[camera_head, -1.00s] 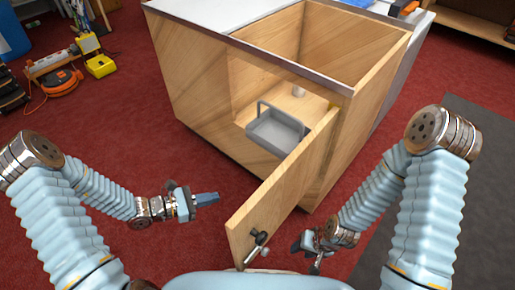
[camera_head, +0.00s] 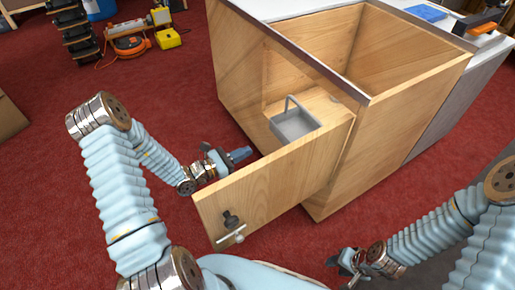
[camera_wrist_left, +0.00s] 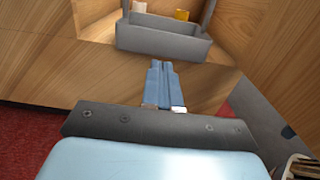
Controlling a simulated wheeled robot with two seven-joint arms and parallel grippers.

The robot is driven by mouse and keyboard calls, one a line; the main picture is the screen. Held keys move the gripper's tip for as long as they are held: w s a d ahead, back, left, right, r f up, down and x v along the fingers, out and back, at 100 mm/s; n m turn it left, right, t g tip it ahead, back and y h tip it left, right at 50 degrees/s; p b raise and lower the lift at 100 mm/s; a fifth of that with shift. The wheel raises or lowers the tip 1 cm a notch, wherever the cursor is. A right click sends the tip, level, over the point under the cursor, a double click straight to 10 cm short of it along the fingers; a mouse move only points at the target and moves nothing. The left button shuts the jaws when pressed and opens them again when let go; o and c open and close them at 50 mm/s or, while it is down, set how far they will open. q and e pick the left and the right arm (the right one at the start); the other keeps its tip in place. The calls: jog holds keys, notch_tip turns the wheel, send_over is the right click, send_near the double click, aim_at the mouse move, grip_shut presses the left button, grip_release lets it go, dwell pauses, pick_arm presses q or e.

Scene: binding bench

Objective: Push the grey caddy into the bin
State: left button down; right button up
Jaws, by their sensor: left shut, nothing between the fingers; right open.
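The grey caddy (camera_head: 295,125), an open tray with an upright handle, sits inside the wooden bin (camera_head: 240,75), just behind its opening. The bin's hinged door (camera_head: 275,185) stands open toward me and hides part of the caddy's near side. My left gripper (camera_head: 244,153) is shut and empty, between the bin front and the open door, short of the caddy. In the left wrist view its fingertips (camera_wrist_left: 158,68) point at the caddy's near wall (camera_wrist_left: 160,40), with a small gap apparent. My right gripper (camera_head: 345,262) is open and empty, right of the door.
The door carries a dark handle (camera_head: 230,225) near its free end. A yellow box (camera_head: 168,39) and an orange reel (camera_head: 128,44) lie far left. Red carpet (camera_head: 60,200) is clear at left.

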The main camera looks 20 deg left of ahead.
pick_arm(q)
send_near(291, 138)
jog(key=r, duration=0.1)
jog(key=w+d+r, duration=0.1)
jog(key=w+r, duration=0.1)
jog(key=r, duration=0.1)
jog(key=shift+d+b, duration=0.3)
jog(key=b+x, duration=0.1)
jog(key=x, duration=0.6)
jog(key=shift+w+d, duration=0.1)
jog(key=shift+d, duration=0.05)
